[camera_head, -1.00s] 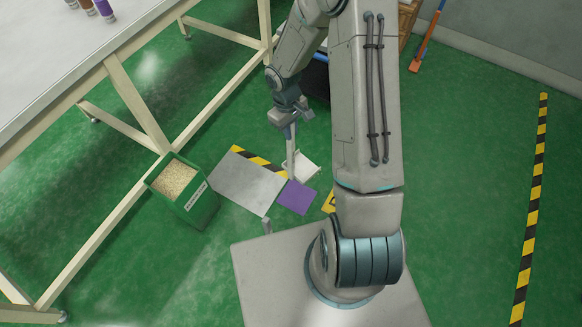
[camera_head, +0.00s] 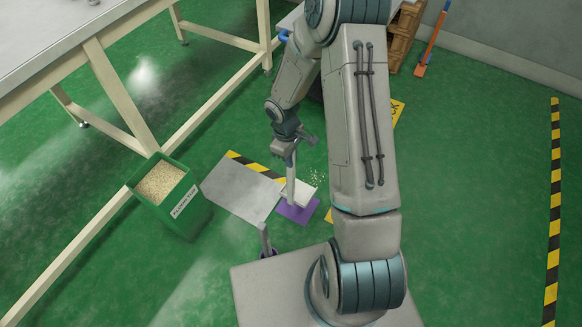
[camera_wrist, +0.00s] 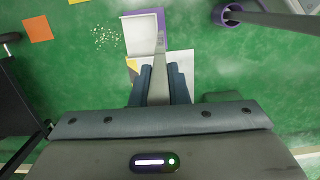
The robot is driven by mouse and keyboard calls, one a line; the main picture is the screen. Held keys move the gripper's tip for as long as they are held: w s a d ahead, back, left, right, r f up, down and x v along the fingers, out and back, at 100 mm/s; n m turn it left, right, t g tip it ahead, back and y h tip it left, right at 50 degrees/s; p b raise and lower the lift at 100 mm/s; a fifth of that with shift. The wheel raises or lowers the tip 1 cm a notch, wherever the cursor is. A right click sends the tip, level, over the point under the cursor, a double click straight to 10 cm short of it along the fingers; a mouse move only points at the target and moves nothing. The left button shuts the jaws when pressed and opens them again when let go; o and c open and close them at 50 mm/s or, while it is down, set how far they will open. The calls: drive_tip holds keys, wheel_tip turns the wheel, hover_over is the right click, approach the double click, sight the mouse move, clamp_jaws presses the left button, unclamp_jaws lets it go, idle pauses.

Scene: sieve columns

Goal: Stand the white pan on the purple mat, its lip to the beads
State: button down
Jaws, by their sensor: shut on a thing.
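The white pan (camera_head: 299,190) is over the far part of the purple mat (camera_head: 297,212), whose near part shows bare. Whether it touches the mat is hard to tell. My gripper (camera_head: 287,146) is shut on the pan's upright handle (camera_head: 291,180). In the wrist view, the pan (camera_wrist: 138,38) has purple mat (camera_wrist: 161,17) along its top and right sides. Its left edge seems open and faces the pale beads (camera_wrist: 106,37), which lie on the floor a little apart from it. The beads also show in the head view (camera_head: 318,177), behind and right of the pan.
A grey plate (camera_head: 238,188) with black-yellow tape lies left of the mat. A grey upright post (camera_head: 265,240) stands near my base. A workbench (camera_head: 60,45) is at upper left.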

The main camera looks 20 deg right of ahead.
sight(291, 178)
drive_tip(key=shift+f+b, duration=0.6)
drive_tip(key=shift+f, duration=0.5)
wheel_tip(291, 178, down, 9)
drive_tip(key=b, duration=0.7)
drive_tip(key=shift+f+b, duration=0.3)
drive_tip(key=shift+b, duration=0.05)
drive_tip(key=c, duration=1.3)
unclamp_jaws()
drive_tip(key=shift+r, duration=0.1)
drive_tip(key=shift+r+p, duration=3.35)
drive_tip(key=shift+r, duration=0.55)
